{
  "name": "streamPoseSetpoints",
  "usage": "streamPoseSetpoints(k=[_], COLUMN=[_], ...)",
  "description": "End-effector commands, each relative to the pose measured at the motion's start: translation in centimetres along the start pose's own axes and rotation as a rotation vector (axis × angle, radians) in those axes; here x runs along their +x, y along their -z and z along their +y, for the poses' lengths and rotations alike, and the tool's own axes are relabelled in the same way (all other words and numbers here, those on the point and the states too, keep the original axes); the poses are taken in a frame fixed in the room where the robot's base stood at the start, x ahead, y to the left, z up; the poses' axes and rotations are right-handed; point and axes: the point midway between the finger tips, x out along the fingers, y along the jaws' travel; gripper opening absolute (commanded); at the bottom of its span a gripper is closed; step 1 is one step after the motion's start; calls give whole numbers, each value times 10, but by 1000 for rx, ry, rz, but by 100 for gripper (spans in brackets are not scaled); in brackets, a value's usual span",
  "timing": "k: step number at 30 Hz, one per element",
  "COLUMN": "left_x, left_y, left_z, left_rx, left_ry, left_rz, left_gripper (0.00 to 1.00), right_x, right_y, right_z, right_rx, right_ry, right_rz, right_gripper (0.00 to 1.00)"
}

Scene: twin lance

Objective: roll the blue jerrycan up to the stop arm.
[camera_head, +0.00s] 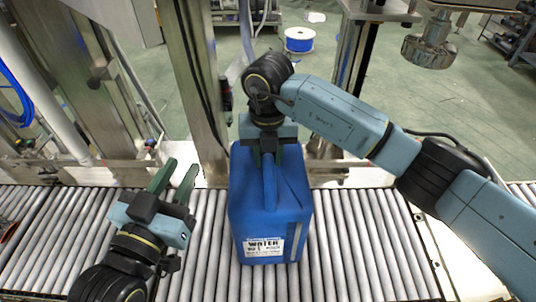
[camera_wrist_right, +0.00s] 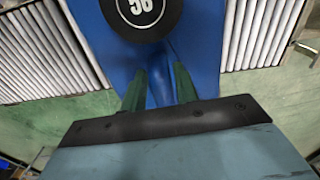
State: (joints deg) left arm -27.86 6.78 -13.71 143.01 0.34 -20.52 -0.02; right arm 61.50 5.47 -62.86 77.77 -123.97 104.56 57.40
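The blue jerrycan (camera_head: 255,215) stands upright on the roller conveyor, its white WATER label facing the near side. My right gripper (camera_head: 267,158) is at its top, with one green finger on each side of the handle. In the right wrist view the blue handle (camera_wrist_right: 160,85) fills the space between the fingers (camera_wrist_right: 158,92), which look closed on it. A black disc marked 56 (camera_wrist_right: 143,12) shows on the can there. My left gripper (camera_head: 174,178) is open and empty above the rollers, left of the can and apart from it. I cannot make out the stop arm.
The roller conveyor (camera_head: 350,235) runs left to right, with bare rollers on both sides of the can. A metal post (camera_head: 198,90) rises behind the can. A brown rounded thing (camera_head: 8,230) sits at the left edge. A blue spool (camera_head: 299,40) stands on the floor behind.

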Motion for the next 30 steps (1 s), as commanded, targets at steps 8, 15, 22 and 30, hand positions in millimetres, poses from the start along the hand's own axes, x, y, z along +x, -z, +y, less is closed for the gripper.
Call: streamPoseSetpoints(k=[8,15,22,30], left_x=[0,0,0,1], left_y=[0,1,7,13], left_z=[0,0,0,0], left_rx=[0,0,0,0], left_ry=[0,1,1,0], left_rz=[-1,-2,-2,-2], left_gripper=[29,29,29,29], right_x=[0,0,-1,0], right_y=[0,0,1,2], right_z=[0,-3,-19,-38], right_rx=[0,1,6,12], right_ry=[0,0,0,1], right_rz=[0,0,1,1], right_gripper=[0,0,0,0])
